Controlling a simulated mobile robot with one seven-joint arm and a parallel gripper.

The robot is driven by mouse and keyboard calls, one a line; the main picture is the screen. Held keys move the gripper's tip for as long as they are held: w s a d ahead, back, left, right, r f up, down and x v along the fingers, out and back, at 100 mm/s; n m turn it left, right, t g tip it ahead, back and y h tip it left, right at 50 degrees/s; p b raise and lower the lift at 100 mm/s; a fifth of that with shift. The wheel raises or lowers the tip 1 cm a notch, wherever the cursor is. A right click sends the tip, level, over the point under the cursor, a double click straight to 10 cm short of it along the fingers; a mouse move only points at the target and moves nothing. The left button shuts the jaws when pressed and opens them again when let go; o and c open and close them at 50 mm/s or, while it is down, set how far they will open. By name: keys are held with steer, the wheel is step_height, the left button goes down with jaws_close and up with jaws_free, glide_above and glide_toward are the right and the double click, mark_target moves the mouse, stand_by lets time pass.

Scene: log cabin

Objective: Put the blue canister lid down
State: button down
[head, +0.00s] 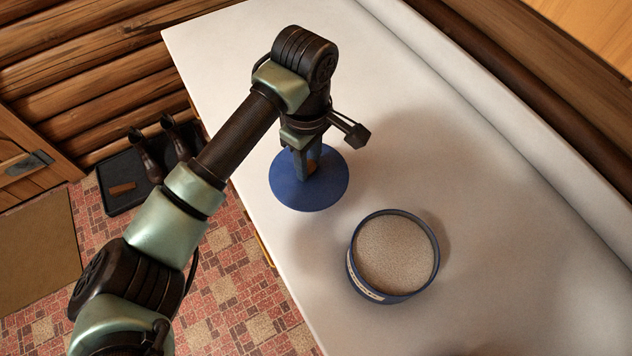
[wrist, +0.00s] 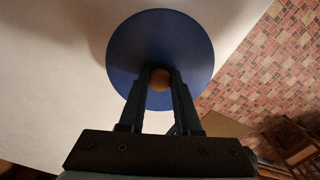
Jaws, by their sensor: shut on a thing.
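The blue canister lid (head: 330,190) is a flat round disc near the left edge of the white counter. In the wrist view the lid (wrist: 160,35) fills the upper middle, with a round brown knob (wrist: 160,79) at its centre. My gripper (head: 309,172) is above the lid, with its fingers shut on the knob; the fingers also show in the wrist view (wrist: 160,82). I cannot tell whether the lid touches the counter. The blue canister (head: 352,272) stands open, lower right of the lid, filled with a pale grainy material. The lid is apart from it.
The white counter (head: 500,220) is clear to the right of the canister and above the lid. A raised ledge (head: 500,110) runs along its right side. Its left edge drops to a red tiled floor (head: 240,290), where a dark tray with boots (head: 125,200) stands.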

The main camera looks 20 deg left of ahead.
mark_target(309, 175)
step_height(309, 175, down, 3)
steer(key=shift+s+r, duration=0.1)
steer(key=shift+f+p, duration=0.45)
steer(key=shift+f, duration=1.8)
steer(key=shift+f, duration=0.15)
steer(key=c, duration=0.6)
jaws_free()
step_height(309, 175, up, 11)
steer(key=shift+r+b, duration=0.1)
steer(key=shift+b, duration=1)
steer(key=shift+r, duration=0.6)
